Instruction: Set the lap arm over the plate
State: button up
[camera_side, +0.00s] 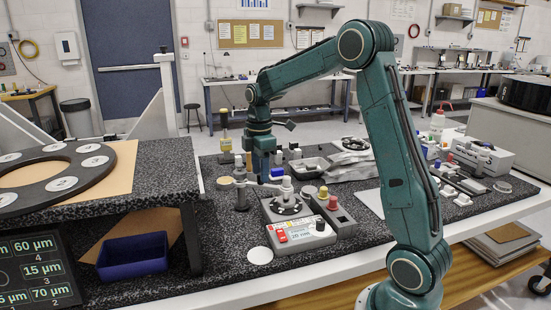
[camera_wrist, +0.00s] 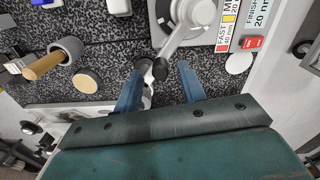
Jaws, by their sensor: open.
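The lap machine (camera_side: 300,235) stands on the speckled bench with its round dark plate (camera_side: 285,206) on top. In the side view, my gripper (camera_side: 264,180) points down just left of the plate, between it and a dark post (camera_side: 241,190). In the wrist view, my gripper (camera_wrist: 160,69) is open, a blue finger on each side of the dark knobbed end of the grey lap arm (camera_wrist: 178,42). No grip on it shows. The lap arm runs up and right to a pale round head over the plate area. The plate is mostly hidden there.
A control box (camera_side: 334,216) with coloured knobs adjoins the lap machine. A white disc (camera_side: 260,255) lies in front. A wooden-handled tool (camera_wrist: 48,62) and a tan disc (camera_wrist: 87,82) lie left in the wrist view. A raised speckled shelf (camera_side: 160,170) stands left.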

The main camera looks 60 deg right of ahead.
notch_tip(320, 180, up, 12)
jog(key=shift+r, duration=0.25)
dwell(0.3)
jog(key=shift+s+a, duration=0.1)
jog(key=s+a+r+m+t, duration=0.25)
jog(key=s+a+m, duration=0.25)
jog(key=s+a, duration=0.65)
jog(key=s+a+f+m+t, duration=0.3)
jog(key=s+a+f+m, duration=0.2)
jog(key=s, duration=0.6)
notch_tip(320, 180, down, 2)
jog(key=shift+s+a+f+m, duration=0.2)
jog(key=shift+a+m, duration=0.2)
jog(key=shift+a, duration=0.4)
dwell(0.4)
